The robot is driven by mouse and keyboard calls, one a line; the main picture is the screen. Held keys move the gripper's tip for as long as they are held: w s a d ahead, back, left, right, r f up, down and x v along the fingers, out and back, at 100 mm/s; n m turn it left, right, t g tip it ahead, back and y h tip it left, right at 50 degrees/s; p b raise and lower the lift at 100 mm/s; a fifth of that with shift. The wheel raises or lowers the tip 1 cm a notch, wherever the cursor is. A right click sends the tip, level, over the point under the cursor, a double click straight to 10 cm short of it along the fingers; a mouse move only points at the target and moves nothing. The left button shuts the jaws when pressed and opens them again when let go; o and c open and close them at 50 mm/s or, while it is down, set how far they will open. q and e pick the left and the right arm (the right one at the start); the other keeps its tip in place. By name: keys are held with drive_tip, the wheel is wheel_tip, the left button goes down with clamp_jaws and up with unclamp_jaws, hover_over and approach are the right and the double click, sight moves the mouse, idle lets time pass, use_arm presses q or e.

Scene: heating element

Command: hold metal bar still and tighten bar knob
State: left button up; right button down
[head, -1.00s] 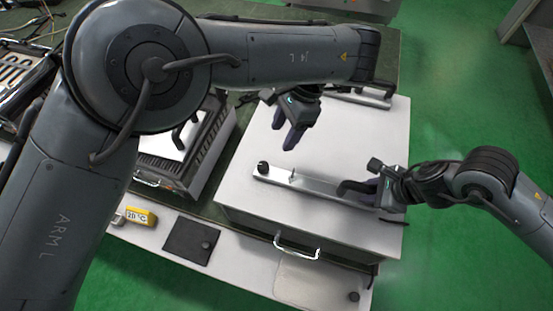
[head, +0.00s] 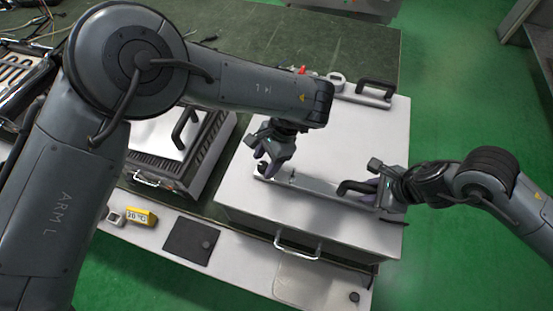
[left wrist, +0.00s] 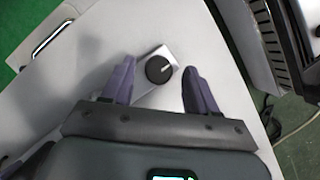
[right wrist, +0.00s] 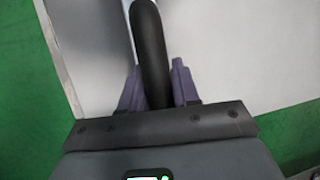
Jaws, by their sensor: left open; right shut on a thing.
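The metal bar (head: 318,186) lies flat on the white box top, with a black knob (head: 261,168) at its left end and a black handle (head: 356,186) towards its right end. My left gripper (head: 269,172) is open just above the knob end. In the left wrist view the knob (left wrist: 159,69) shows between and a little beyond the two spread fingers, with no visible contact. My right gripper (head: 373,192) is shut on the bar's handle; in the right wrist view the black handle (right wrist: 151,60) runs between its fingers.
A second bar with a black handle (head: 375,89) lies along the box's back edge. A grilled unit (head: 187,150) stands left of the box. A yellow temperature display (head: 141,217) and a dark square plate (head: 191,240) lie on the front shelf. The box top (head: 330,135) is otherwise mostly clear.

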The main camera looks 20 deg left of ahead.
use_arm(q)
drive_tip(key=shift+a+f, duration=0.1)
drive_tip(key=shift+f, duration=0.15)
drive_tip(key=shift+c, duration=0.4)
drive_tip(key=c, duration=1)
